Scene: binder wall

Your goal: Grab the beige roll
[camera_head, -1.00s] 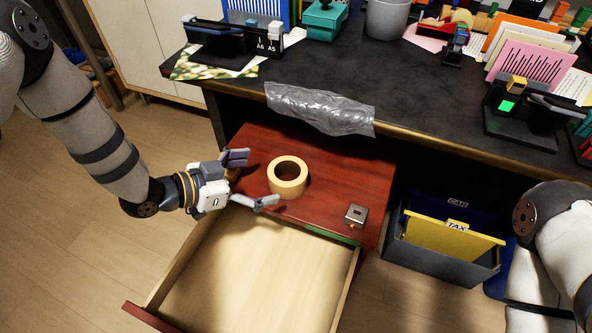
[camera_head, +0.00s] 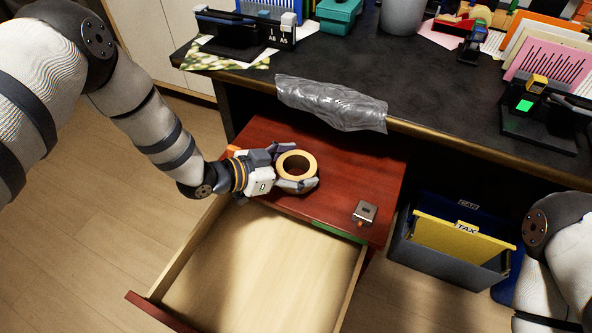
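The beige roll (camera_head: 283,173), a ring with an open centre, sits flat on the red-brown top of the drawer cabinet (camera_head: 335,180). My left gripper (camera_head: 303,166) reaches it from the left. One finger lies along its far side and the other along its near side, covering part of its outer wall. The fingers appear closed against it, and the roll still seems to rest on the surface. My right arm (camera_head: 560,250) shows at the right edge, but its gripper is out of view.
A small metal sharpener-like block (camera_head: 364,212) lies right of the roll. The open, empty drawer (camera_head: 255,265) is below. Crumpled plastic wrap (camera_head: 330,103) hangs over the edge of the dark desk (camera_head: 430,95) behind. A bin with a yellow TAX folder (camera_head: 460,240) stands at right.

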